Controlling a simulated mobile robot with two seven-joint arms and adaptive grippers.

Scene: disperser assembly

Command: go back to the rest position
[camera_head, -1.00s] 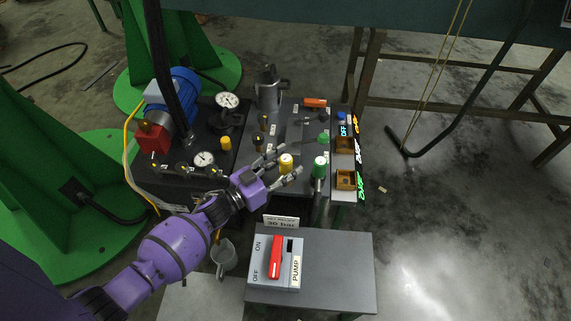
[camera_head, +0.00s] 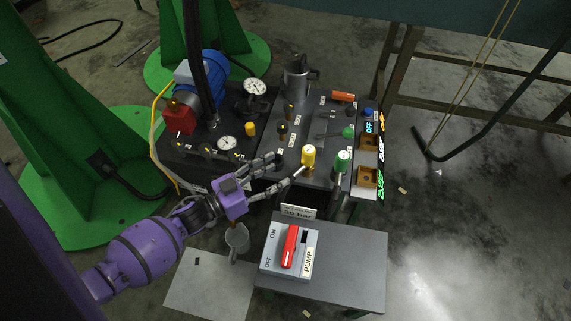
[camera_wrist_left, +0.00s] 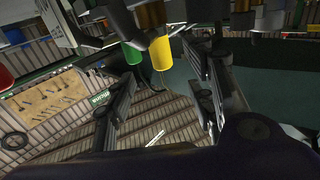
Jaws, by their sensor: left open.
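My left gripper (camera_head: 284,176) is open and empty in the head view, low over the front edge of the dark disperser bench (camera_head: 262,119). Its fingers point right, toward a yellow-capped handle (camera_head: 308,157), and stand apart from it. A green-capped handle (camera_head: 342,162) stands to the right of the yellow one. In the left wrist view the two fingers (camera_wrist_left: 160,100) are spread wide, with the yellow cap (camera_wrist_left: 160,54) and green cap (camera_wrist_left: 133,53) beyond them. My right gripper is in neither view.
A grey stand (camera_head: 345,265) with the pump switch box (camera_head: 287,249) and its red lever lies in front. A measuring jug (camera_head: 237,238) stands below my gripper. Gauges, a blue motor (camera_head: 201,72) and a metal pot (camera_head: 297,80) are behind.

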